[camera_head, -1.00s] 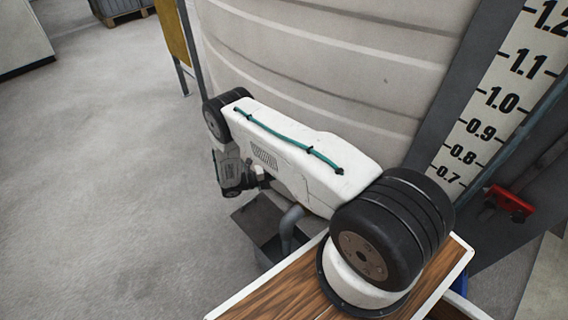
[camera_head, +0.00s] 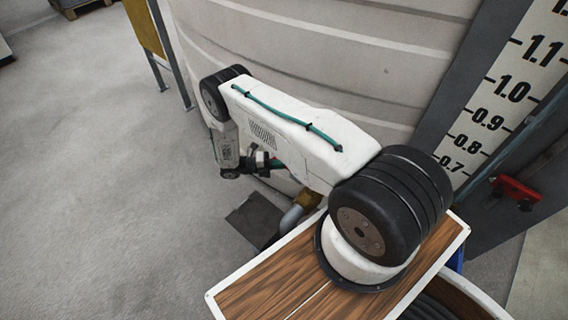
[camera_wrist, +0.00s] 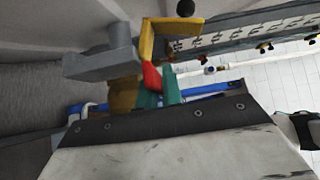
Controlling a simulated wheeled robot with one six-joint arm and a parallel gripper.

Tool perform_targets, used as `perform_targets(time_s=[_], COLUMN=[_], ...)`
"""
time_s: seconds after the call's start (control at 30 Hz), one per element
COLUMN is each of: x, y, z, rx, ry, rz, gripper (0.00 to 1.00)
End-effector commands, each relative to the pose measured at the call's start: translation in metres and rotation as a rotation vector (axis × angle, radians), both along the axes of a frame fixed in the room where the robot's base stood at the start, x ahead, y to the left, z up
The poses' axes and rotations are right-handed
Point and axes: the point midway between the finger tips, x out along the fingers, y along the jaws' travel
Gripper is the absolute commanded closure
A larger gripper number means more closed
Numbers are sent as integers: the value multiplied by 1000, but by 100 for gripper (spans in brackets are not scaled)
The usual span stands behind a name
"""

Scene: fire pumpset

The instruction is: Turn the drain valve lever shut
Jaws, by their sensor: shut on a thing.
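In the wrist view, my gripper (camera_wrist: 158,97) has teal fingers at the red part of the drain valve lever (camera_wrist: 151,77). The fingers are shut on the lever; the exact contact is partly hidden. A yellow angled piece (camera_wrist: 146,42) rises just beyond the red part. The brass-coloured valve body (camera_wrist: 123,96) and a grey pipe (camera_wrist: 104,62) are at the left. In the head view, my gripper (camera_head: 270,163) is beside the tank, low behind my arm. The brass valve (camera_head: 308,200) shows partly below my arm, and the lever is hidden there.
The large pale ribbed tank (camera_head: 330,60) stands right behind my arm. A dark box (camera_head: 254,220) sits on the floor below the pipe (camera_head: 291,217). A level scale (camera_head: 512,88) and a red fitting (camera_head: 515,190) are at the right. Open floor (camera_head: 90,190) lies left.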

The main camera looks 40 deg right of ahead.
Motion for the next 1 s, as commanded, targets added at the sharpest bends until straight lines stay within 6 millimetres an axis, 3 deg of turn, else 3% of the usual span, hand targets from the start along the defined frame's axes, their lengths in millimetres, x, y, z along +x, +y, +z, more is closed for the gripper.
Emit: perform_targets(time_s=[0.1, 0.2, 0.57, 1.0], x=[3, 3, 5, 42], y=[-1, -1, 6, 60], z=[0, 0, 0, 0], rx=[0, 0, -1, -1], ry=[-5, -5, -3, -4], rz=[5, 6, 8, 8], gripper=[100, 71, 71, 71])
